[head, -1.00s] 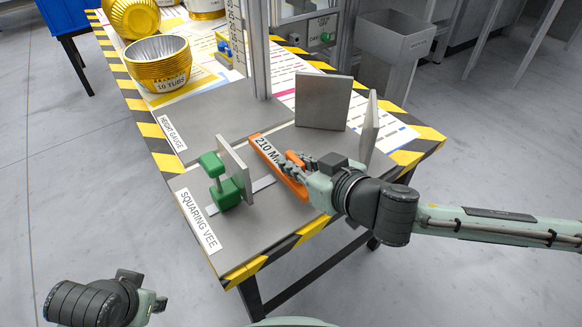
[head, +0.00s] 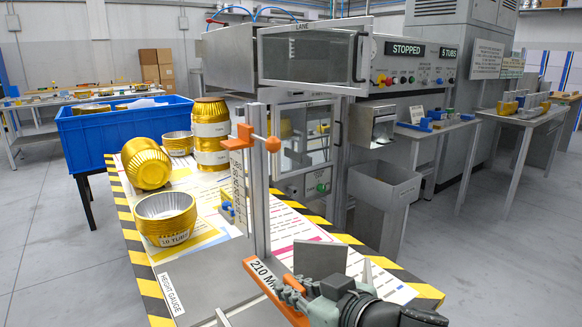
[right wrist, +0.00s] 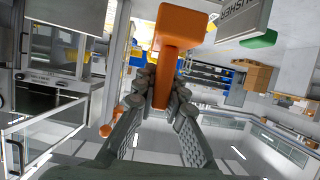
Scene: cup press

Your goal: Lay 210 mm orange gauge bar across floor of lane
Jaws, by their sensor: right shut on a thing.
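The orange gauge bar, labelled 210 MM (head: 262,276), is in my right gripper (head: 292,292), above the front of the work table in the head view. The gripper is shut around the bar, and its body hides the bar's near part. The right wrist view shows the orange bar (right wrist: 168,48) between the fingers (right wrist: 160,88), sticking out beyond them. The lane (head: 305,57) is a clear-fronted box labelled LANE at the top of the machine; its floor is hard to make out. My left gripper is out of view.
The height gauge column (head: 258,190) with its orange arm stands close behind the bar. A steel plate (head: 320,260) stands upright to its right. Gold tubs (head: 166,218) sit at left, and a blue bin (head: 115,135) stands behind. A grey bin (head: 385,195) is beside the machine.

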